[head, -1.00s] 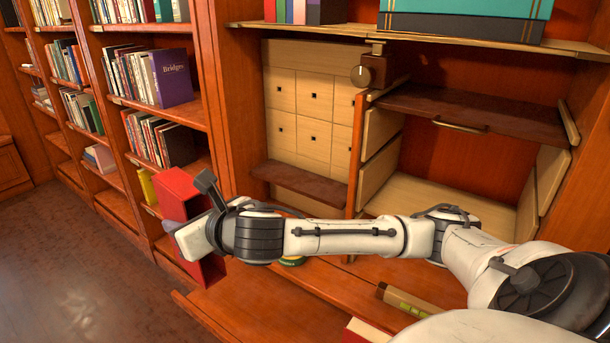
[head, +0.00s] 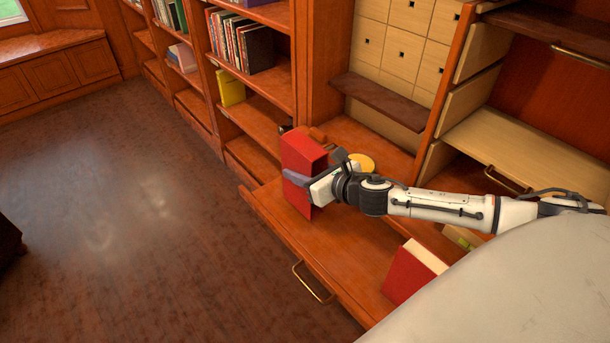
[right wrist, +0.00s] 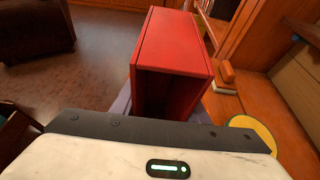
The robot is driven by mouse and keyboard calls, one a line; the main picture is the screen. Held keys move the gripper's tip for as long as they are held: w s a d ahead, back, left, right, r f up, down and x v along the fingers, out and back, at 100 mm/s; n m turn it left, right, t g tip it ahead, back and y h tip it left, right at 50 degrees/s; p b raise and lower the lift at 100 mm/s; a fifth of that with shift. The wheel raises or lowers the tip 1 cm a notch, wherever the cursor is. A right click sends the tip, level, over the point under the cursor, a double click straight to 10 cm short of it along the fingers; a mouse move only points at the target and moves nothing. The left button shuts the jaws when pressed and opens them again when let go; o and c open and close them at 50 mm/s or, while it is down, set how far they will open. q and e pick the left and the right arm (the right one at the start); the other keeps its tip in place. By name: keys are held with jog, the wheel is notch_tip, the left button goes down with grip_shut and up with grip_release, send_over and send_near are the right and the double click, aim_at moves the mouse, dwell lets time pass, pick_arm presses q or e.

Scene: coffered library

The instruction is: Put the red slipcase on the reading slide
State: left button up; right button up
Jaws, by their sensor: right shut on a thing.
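The red slipcase (head: 304,158) stands upright over the left end of the reading slide (head: 343,255), a pulled-out wooden board with a brass handle. My right gripper (head: 297,180) is shut on the slipcase, low on its side. I cannot tell whether its base touches the slide. In the right wrist view the slipcase (right wrist: 172,45) is between the fingers (right wrist: 163,105), with its dark open side facing the camera. My left gripper is not in view.
A round yellow-topped thing (head: 361,162) is behind my wrist. Bookshelves (head: 258,85) rise behind and left. Open floor (head: 130,210) lies beyond the slide's left edge.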

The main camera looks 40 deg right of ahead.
jog(key=shift+f, duration=1.35)
jog(key=shift+f+b, duration=0.15)
jog(key=shift+b, duration=0.2)
jog(key=o, duration=1.3)
jog(key=shift+s, duration=0.2)
jog(key=shift+r+v, duration=0.1)
jog(key=shift+v, duration=2.85)
jog(key=shift+r+v, duration=0.15)
jog(key=shift+v, duration=2.75)
